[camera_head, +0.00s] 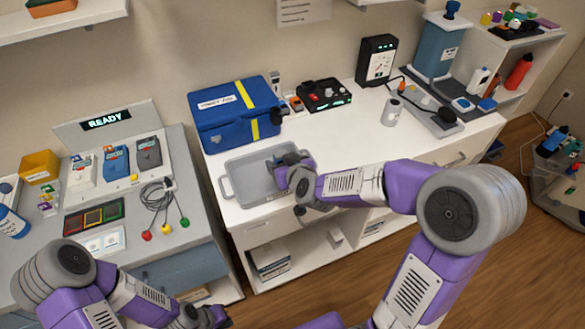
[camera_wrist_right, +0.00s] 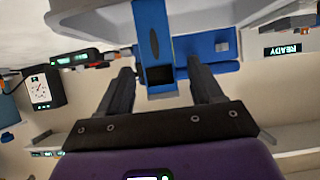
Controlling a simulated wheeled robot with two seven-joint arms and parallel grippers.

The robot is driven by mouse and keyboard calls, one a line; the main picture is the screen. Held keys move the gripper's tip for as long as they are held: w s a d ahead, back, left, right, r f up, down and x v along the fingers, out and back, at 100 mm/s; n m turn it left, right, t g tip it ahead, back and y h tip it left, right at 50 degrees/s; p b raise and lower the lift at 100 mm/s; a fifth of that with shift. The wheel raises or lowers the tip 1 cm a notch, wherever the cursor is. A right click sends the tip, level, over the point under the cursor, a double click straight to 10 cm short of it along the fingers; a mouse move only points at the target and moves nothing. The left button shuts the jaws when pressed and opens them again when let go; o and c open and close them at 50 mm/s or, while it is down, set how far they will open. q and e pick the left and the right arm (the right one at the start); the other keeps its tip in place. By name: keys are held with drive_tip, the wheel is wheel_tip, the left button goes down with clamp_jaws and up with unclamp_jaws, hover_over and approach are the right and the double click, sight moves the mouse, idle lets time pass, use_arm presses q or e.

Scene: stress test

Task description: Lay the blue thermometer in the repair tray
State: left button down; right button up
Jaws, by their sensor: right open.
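The grey repair tray (camera_head: 235,185) sits on the white counter, with a handle at its left end. My right gripper (camera_head: 287,163) is over the tray's right part. In the right wrist view my right gripper (camera_wrist_right: 160,75) is open, its dark fingers on either side of a blue device with a dark oval and a dark window, which looks like the blue thermometer (camera_wrist_right: 154,25). Gaps show between it and the fingers. It overlaps the tray (camera_wrist_right: 90,14); I cannot tell if it rests there. In the head view the gripper mostly hides it. My left gripper (camera_head: 212,318) is low at the bottom edge, its fingers unclear.
A blue bag with yellow straps (camera_head: 235,115) stands behind the tray. The left bench holds a READY display (camera_head: 106,119), several handheld devices and a coiled cable (camera_head: 158,196).

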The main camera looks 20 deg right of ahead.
drive_tip(key=v, duration=1)
drive_tip(key=shift+f, duration=0.1)
